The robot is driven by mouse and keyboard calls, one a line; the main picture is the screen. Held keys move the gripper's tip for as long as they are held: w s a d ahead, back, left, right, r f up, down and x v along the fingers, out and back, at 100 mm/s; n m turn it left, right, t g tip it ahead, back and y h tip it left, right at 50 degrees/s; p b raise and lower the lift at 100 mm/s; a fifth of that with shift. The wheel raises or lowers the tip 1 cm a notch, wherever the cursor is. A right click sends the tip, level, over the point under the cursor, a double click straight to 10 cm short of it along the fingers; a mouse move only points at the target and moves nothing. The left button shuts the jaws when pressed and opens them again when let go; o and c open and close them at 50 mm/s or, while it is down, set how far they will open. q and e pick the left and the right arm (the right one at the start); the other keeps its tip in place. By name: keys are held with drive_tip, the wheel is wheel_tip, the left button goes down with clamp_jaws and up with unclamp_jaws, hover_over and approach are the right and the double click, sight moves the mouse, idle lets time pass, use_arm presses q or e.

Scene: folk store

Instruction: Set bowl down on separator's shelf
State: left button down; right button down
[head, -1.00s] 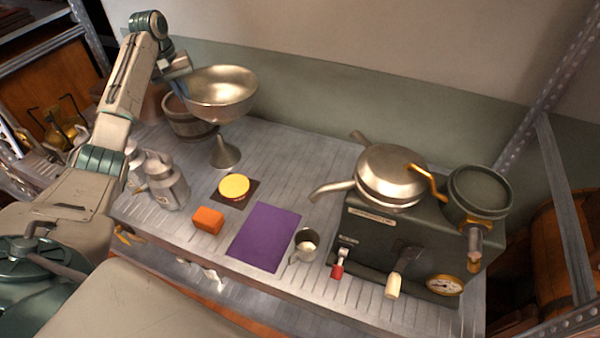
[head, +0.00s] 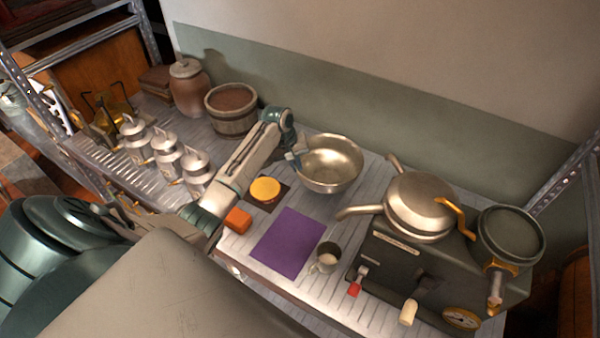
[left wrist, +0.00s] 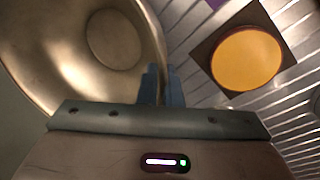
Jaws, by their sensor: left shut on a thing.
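The metal bowl (head: 331,165) is upright over the back of the slatted shelf, left of the separator (head: 420,262). My left gripper (head: 294,158) is shut on the bowl's left rim. In the left wrist view the bowl (left wrist: 100,45) fills the upper left, with its rim at the blue fingers (left wrist: 160,85). The shelf (head: 352,222) is ribbed grey metal. I cannot tell whether the bowl's underside touches it. The funnel-shaped piece seen earlier is hidden now. My right gripper is not in view.
A yellow disc on a dark square (head: 265,189), an orange block (head: 238,220), a purple mat (head: 289,243) and a small metal cup (head: 326,257) lie in front of the bowl. A wooden bucket (head: 231,109) and several milk cans (head: 166,153) stand left.

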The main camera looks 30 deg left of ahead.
use_arm(q)
drive_tip(key=shift+f, duration=0.35)
wheel_tip(320, 180, down, 4)
drive_tip(key=shift+r+p, duration=0.25)
drive_tip(key=shift+p, duration=0.2)
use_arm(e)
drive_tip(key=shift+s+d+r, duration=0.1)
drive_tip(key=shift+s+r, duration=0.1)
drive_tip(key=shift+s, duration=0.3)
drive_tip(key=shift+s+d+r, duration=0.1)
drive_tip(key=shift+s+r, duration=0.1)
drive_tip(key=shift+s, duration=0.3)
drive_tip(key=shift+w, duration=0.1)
use_arm(q)
drive_tip(key=c, duration=1.6)
unclamp_jaws()
drive_tip(key=shift+f, duration=0.15)
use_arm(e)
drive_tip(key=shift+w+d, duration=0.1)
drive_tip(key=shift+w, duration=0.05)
